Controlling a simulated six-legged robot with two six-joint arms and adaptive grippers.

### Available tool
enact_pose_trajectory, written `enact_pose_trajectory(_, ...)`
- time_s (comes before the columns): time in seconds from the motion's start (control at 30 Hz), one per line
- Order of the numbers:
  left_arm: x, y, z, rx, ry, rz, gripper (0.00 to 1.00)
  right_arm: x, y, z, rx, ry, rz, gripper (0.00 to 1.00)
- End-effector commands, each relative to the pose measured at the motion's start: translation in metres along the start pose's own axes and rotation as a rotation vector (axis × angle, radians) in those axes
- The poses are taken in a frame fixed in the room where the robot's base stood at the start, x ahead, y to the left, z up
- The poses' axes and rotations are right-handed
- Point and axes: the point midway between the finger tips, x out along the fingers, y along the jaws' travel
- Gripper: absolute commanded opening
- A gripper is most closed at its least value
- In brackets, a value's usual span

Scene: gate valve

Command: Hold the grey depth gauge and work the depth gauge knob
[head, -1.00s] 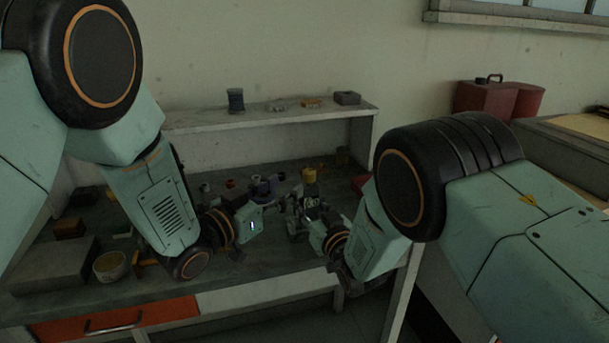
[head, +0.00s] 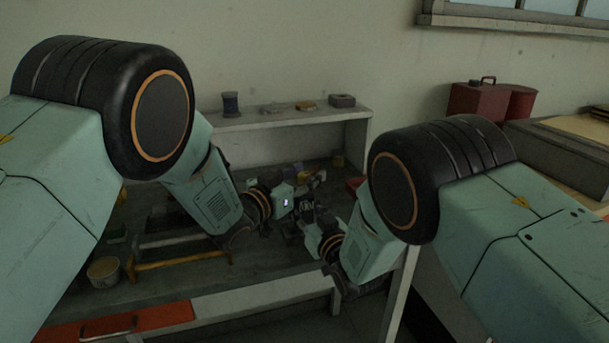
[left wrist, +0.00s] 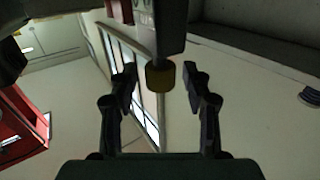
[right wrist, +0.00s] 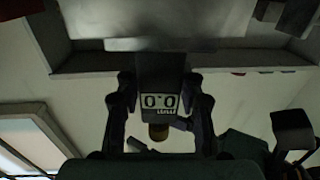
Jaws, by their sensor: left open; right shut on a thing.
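The grey depth gauge (right wrist: 162,85) stands between my right gripper's fingers (right wrist: 160,88) in the right wrist view, its display reading 0.0. My right gripper is shut on its body. The brass depth gauge knob (right wrist: 158,131) sticks out of the gauge's end. In the left wrist view the knob (left wrist: 160,77) lies between the fingertips of my open left gripper (left wrist: 161,82), with a gap on each side. In the head view both grippers are close together over the bench, and the gauge is too small and dark there to make out clearly.
A raised shelf (head: 290,118) at the back holds small items. A red can (head: 478,102) stands at right.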

Motion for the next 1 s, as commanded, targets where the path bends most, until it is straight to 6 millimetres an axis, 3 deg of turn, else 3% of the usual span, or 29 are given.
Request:
enact_pose_trajectory(0.6, -0.0003, 0.0001, -0.0001, 0.000, 0.000, 0.001, 0.00, -0.0006, 0.0003, 0.0018, 0.001, -0.004, 0.001, 0.00)
enact_pose_trajectory(1.0, 0.0003, 0.0017, 0.0000, 0.001, 0.000, -0.071, 0.00, -0.0005, 0.0003, 0.0018, 0.001, -0.005, 0.001, 0.00)
